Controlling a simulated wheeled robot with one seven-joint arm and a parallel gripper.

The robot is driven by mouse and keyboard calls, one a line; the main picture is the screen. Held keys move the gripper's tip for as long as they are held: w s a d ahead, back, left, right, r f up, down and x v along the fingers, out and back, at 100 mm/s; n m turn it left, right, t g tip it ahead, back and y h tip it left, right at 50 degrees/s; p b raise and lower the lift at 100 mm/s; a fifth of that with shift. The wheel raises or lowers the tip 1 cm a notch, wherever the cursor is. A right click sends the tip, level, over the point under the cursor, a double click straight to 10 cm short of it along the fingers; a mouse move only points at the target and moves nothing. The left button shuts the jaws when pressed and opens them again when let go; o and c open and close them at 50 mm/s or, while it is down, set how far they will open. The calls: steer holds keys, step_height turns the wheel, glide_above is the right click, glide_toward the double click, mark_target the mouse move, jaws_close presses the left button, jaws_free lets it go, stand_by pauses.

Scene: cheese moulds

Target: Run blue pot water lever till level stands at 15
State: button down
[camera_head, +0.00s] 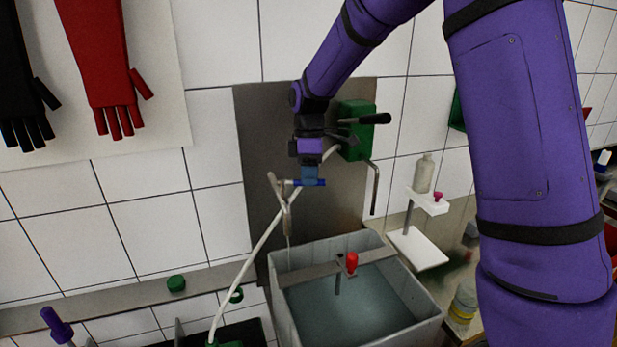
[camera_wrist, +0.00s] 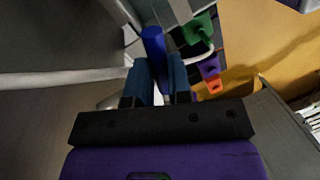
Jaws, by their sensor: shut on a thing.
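A tap (camera_head: 284,198) with a blue lever (camera_head: 298,182) sticks out from a metal wall panel, above a grey basin (camera_head: 433,322). My gripper (camera_head: 312,182) is shut on the blue lever; in the wrist view the lever (camera_wrist: 153,38) stands out past the blue fingers. A thin pale stream or spout runs down from the tap toward the basin's back left corner; I cannot tell which. Water (camera_head: 350,312) lies in the basin below the rim. A bar crosses the basin with a red-topped piece (camera_head: 351,262) on it. No scale or number is readable.
A green box (camera_head: 357,122) with a black-handled lever (camera_head: 374,119) sits on the panel right beside my wrist. A white hose (camera_head: 262,240) slants down past the tap. A small white stand with a bottle (camera_head: 424,172) is right of the basin.

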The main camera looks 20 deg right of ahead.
steer(key=shift+w+d+n+h, duration=0.1)
steer(key=shift+w+n+h, duration=0.1)
steer(key=shift+w+n, duration=0.6)
steer(key=shift+w+d+n+h, duration=0.1)
steer(key=shift+w+n+h, duration=0.2)
steer(key=shift+n, duration=0.8)
steer(key=shift+w, duration=0.1)
steer(key=c, duration=1.1)
jaws_free()
steer(key=shift+o, duration=0.2)
step_height(320, 180, up, 11)
steer(key=w, duration=0.2)
steer(key=shift+f, duration=0.15)
steer(key=shift+w, duration=0.1)
